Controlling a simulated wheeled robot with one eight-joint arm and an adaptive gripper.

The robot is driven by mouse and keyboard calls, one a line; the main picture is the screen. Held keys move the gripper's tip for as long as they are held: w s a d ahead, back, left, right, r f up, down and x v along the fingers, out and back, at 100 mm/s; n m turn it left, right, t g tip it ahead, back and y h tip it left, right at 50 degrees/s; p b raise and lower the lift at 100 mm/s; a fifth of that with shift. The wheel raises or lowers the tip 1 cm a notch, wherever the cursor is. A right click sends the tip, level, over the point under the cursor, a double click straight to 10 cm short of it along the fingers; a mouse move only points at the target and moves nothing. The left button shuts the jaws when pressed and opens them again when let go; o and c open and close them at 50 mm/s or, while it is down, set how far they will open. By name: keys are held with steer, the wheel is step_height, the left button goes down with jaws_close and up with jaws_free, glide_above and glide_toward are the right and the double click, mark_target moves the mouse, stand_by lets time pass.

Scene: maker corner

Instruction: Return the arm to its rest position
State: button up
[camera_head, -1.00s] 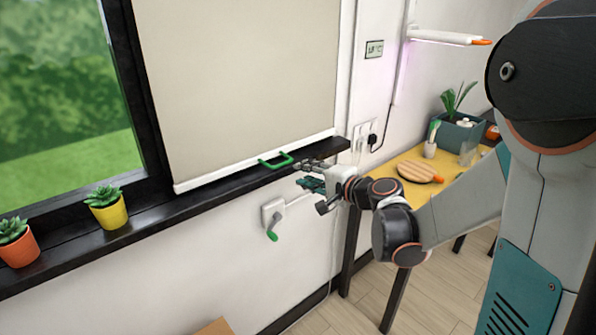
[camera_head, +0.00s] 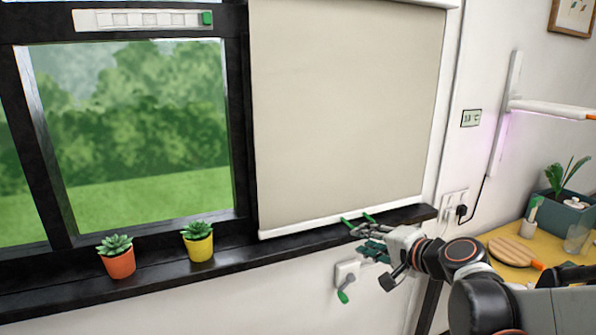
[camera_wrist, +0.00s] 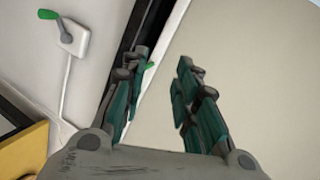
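My gripper (camera_head: 362,240) is in front of the dark window sill, just below the lower right part of the beige blind (camera_head: 345,110). In the wrist view my gripper (camera_wrist: 158,85) has its two teal-padded fingers spread apart with nothing between them. The arm is stretched out toward the window wall. The blind is drawn down to the sill. A green handle (camera_head: 369,217) shows at its bottom edge, close to my gripper and partly hidden; I cannot tell whether they touch.
Two potted succulents, orange (camera_head: 120,264) and yellow (camera_head: 199,249), stand on the sill (camera_head: 285,250). A wall box with a green crank (camera_head: 344,295) sits just below my gripper. A yellow table (camera_head: 488,240) with a round board (camera_head: 510,251) and planter (camera_head: 565,215) is at right.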

steer(key=s+a+r+n+g, duration=0.1)
steer(key=s+a+r+n, duration=0.1)
steer(key=s+a, duration=0.25)
steer(key=s+d+f+n+g+h, duration=0.2)
steer(key=s+d+f+n+h, duration=0.1)
steer(key=s, duration=0.7)
steer(key=s+d+f+n+g+h+b, duration=0.1)
steer(key=s+d+f+n+g+h, duration=0.1)
steer(key=s, duration=0.8)
step_height(320, 180, down, 3)
steer(key=d+n+h, duration=0.1)
steer(key=d+n, duration=0.1)
steer(key=n, duration=0.1)
steer(key=shift+d+h, duration=0.15)
steer(key=shift+h, duration=0.15)
steer(key=shift+r, duration=0.1)
